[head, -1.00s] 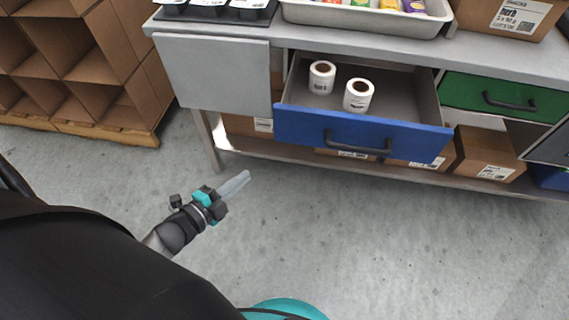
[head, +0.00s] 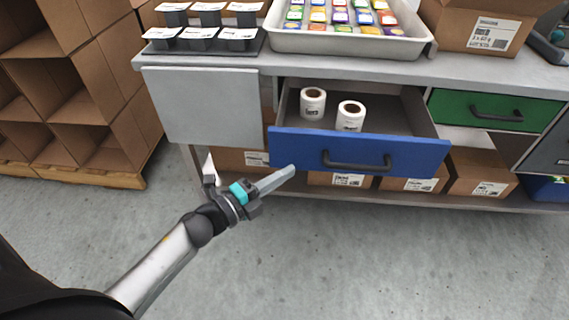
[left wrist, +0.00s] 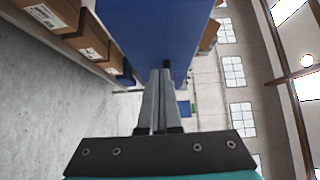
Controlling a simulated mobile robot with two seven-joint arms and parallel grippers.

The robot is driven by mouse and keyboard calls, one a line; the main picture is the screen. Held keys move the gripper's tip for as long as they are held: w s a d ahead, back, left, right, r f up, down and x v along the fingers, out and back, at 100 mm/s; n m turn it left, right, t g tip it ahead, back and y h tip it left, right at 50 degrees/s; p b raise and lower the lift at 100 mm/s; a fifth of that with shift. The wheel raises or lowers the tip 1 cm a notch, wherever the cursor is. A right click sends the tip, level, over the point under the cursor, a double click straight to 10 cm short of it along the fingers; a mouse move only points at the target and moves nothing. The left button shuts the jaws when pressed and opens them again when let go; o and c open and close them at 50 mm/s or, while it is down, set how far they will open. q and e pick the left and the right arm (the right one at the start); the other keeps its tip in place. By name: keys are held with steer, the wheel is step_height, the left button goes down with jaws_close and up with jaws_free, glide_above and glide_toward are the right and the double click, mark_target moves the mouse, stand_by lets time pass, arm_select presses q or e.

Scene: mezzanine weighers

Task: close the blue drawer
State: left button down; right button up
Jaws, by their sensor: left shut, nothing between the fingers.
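The blue drawer (head: 300,146) is pulled out from the workbench in the head view, with a dark bar handle (head: 357,163) on its front. Two white label rolls (head: 313,104) stand inside it. My left gripper (head: 291,169) is shut and empty, just in front of and below the left part of the drawer front. In the left wrist view the shut fingers (left wrist: 158,100) point toward the blue drawer front (left wrist: 155,35), which fills the upper middle. I cannot tell whether the fingertips touch it. My right gripper is in neither view.
A closed green drawer (head: 495,111) is to the right, and a grey panel (head: 203,106) to the left. Cardboard boxes (head: 485,172) sit on the shelf below. A tray (head: 350,44) of colourful packets stands on the bench. The floor in front is clear.

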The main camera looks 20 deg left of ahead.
mark_target(297, 154)
arm_select(q)
steer(key=shift+w+a+b, duration=0.15)
steer(key=shift+w+a, duration=0.1)
steer(key=shift+w, duration=0.35)
steer(key=shift+w+a+b, duration=0.2)
steer(key=shift+w, duration=0.45)
steer(key=shift+w+a+b, duration=0.15)
steer(key=shift+w+a, duration=0.1)
steer(key=shift+w, duration=0.35)
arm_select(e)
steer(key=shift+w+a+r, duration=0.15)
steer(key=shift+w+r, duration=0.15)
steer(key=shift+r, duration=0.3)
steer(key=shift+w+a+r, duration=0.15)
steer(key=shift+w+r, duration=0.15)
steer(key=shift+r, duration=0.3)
arm_select(q)
steer(key=shift+w, duration=0.1)
